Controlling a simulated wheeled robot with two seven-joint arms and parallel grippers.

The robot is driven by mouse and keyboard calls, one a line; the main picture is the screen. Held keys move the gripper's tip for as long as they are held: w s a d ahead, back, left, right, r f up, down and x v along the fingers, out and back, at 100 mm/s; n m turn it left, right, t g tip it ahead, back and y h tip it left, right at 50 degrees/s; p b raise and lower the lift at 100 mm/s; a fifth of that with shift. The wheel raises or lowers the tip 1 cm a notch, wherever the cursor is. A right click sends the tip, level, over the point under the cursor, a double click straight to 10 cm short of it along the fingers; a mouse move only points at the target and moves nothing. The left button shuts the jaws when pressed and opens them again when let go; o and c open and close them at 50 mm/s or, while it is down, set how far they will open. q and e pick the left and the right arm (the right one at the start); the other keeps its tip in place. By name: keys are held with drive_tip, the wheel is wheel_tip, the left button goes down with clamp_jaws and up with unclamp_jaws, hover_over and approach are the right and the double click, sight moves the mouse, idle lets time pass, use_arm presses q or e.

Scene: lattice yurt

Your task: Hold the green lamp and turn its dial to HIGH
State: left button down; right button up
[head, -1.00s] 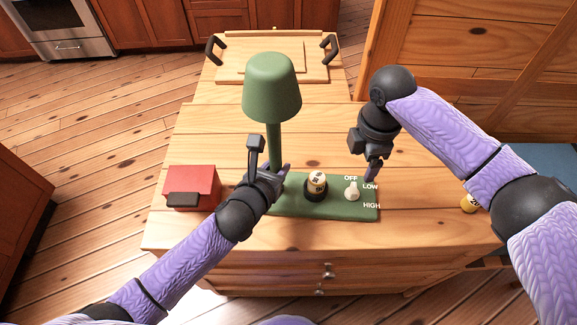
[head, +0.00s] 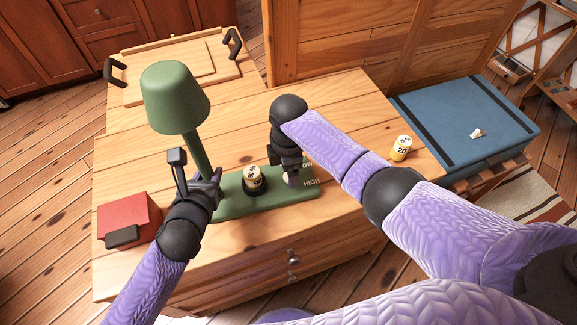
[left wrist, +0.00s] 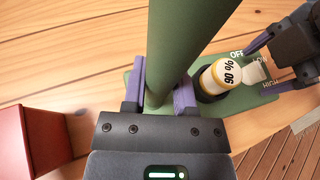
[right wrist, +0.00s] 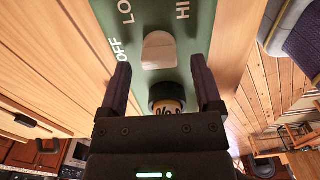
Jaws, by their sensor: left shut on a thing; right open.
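The green lamp (head: 175,95) stands upright on its flat green base (head: 232,204). My left gripper (head: 211,184) is shut on its post, which runs between the fingers in the left wrist view (left wrist: 172,50). The cream dial (right wrist: 160,50) sits on the base near the printed OFF, LOW and HIGH. It also shows in the left wrist view (left wrist: 255,72). My right gripper (head: 291,178) is open over the dial, its fingers on either side. It hides most of the dial and OFF in the head view. I cannot tell where the dial points.
A white and yellow bottle (head: 253,174) sits in a black holder on the base, close beside the dial. A red box (head: 128,218) is left of the lamp. Another yellow bottle (head: 401,147) stands at the right. A wooden tray (head: 150,82) lies behind.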

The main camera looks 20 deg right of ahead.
use_arm(q)
drive_tip(key=shift+f, duration=0.1)
use_arm(e)
drive_tip(key=shift+f, duration=0.3)
clamp_jaws()
drive_tip(key=shift+m, duration=0.3)
drive_tip(key=m, duration=0.5)
drive_tip(key=shift+w+r+m, duration=0.1)
drive_tip(key=shift+w+m, duration=0.1)
drive_tip(key=shift+m, duration=0.2)
drive_tip(key=m, duration=0.5)
use_arm(q)
drive_tip(key=shift+s, duration=0.1)
use_arm(e)
drive_tip(key=m, duration=0.6)
drive_tip(key=shift+w+d+m, duration=0.1)
drive_tip(key=shift+d+m, duration=0.1)
drive_tip(key=shift+m, duration=0.2)
drive_tip(key=m, duration=0.5)
drive_tip(key=shift+d+m, duration=0.1)
drive_tip(key=shift+m, duration=0.2)
